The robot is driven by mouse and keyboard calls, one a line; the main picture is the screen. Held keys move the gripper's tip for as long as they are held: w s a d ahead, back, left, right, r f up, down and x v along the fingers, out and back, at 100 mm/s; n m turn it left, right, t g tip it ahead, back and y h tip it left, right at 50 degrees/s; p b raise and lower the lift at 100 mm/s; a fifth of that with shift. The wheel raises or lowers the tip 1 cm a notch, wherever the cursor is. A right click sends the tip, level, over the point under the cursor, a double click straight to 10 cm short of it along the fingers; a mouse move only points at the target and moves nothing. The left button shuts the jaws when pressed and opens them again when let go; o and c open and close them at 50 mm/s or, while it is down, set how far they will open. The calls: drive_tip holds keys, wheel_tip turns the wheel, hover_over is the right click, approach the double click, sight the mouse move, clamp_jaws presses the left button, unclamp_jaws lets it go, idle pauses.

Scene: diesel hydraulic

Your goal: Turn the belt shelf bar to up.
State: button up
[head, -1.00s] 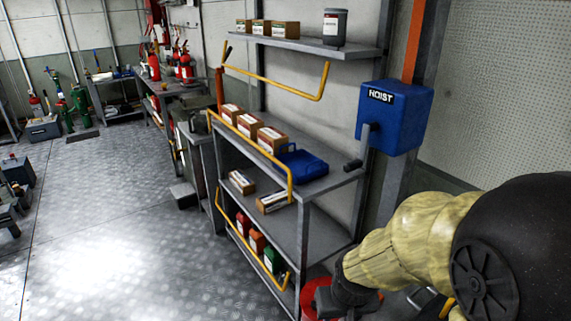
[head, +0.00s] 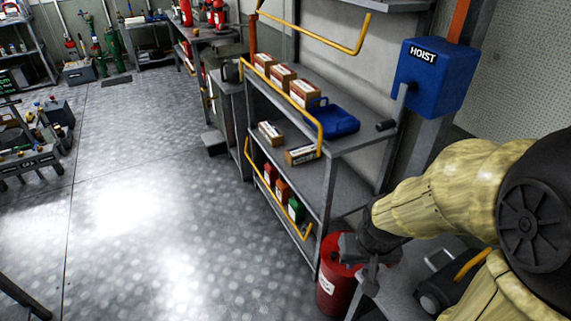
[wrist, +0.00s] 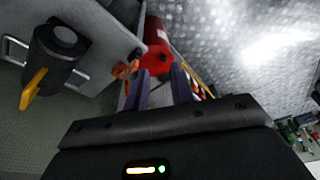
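The shelf rack has yellow bars at three levels in the head view. I cannot read which one is the belt shelf bar. My gripper (head: 362,262) is to the right of the rack, near a red drum, apart from all the bars. In the wrist view my gripper (wrist: 160,78) shows two parted fingers with nothing between them.
A red drum (head: 336,280) stands at the rack's right front corner, with a grey bench (head: 390,295) beside it. A blue hoist box (head: 435,85) with a crank is on the post. A blue case (head: 330,120) lies on the middle shelf. The floor left of the rack is clear.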

drive_tip(key=w+p+v, duration=0.1)
drive_tip(key=p+v, duration=0.4)
drive_tip(key=w+p+v, duration=0.1)
drive_tip(key=p+v, duration=0.4)
drive_tip(key=v, duration=0.1)
drive_tip(key=w+r+p+v, duration=0.1)
drive_tip(key=w+p+v, duration=0.1)
drive_tip(key=p+v, duration=0.4)
drive_tip(key=shift+s, duration=0.1)
clamp_jaws()
drive_tip(key=shift+f, duration=0.1)
